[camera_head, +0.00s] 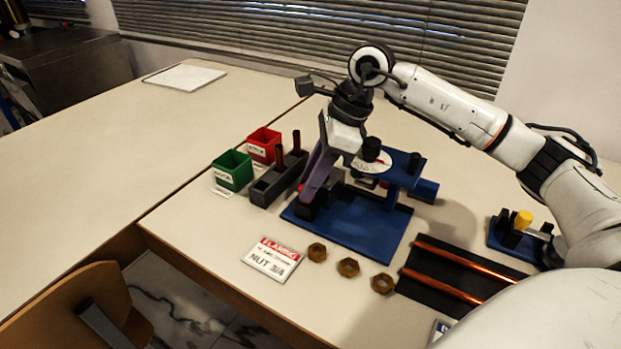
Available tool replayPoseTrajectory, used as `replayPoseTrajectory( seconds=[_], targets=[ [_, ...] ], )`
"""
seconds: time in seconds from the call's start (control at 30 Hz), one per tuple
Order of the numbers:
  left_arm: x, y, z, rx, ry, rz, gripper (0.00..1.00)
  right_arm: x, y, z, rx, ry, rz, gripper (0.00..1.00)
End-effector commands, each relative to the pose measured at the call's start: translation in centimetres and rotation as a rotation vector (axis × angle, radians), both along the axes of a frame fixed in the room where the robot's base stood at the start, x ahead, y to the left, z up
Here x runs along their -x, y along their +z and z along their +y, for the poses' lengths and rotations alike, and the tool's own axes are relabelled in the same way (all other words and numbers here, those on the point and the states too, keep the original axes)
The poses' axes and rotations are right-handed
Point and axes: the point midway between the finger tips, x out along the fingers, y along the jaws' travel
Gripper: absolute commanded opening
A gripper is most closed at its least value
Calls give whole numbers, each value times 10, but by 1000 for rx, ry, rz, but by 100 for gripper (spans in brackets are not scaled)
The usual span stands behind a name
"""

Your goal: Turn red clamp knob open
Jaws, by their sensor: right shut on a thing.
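The blue gauge rig (368,229) stands on the table, with a round white dial (374,163) and dark knobs on its upper part. My right gripper (308,190) reaches down from above at the rig's left side. Its purple fingers are shut on the red clamp knob (301,187), of which only a small red bit shows beside the fingers. The fingers and the black block below hide the rest, so I cannot tell how far the knob is turned. My left gripper is not in view.
A green bin (232,170), a red bin (263,143) and a dark grey holder (266,187) stand left of the rig. A sign card (272,258), brass nuts (348,267) and copper tubes on a black mat (425,293) lie in front. The left table is mostly clear.

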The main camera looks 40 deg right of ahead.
Motion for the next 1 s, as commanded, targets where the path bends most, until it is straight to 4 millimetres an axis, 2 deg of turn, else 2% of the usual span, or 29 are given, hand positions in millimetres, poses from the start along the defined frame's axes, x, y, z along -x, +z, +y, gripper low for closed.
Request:
replayPoseTrajectory(
  seconds=[0.4, 0.97, 1.0],
  targets=[
    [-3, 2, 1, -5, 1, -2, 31, -1, 0, -1, 1, 192, 0, 2],
    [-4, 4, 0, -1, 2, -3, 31, -1, 0, -1, 3, 221, -1, 2],
    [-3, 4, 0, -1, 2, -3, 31, -1, 0, -1, 3, 221, -1, 29]
  ],
)
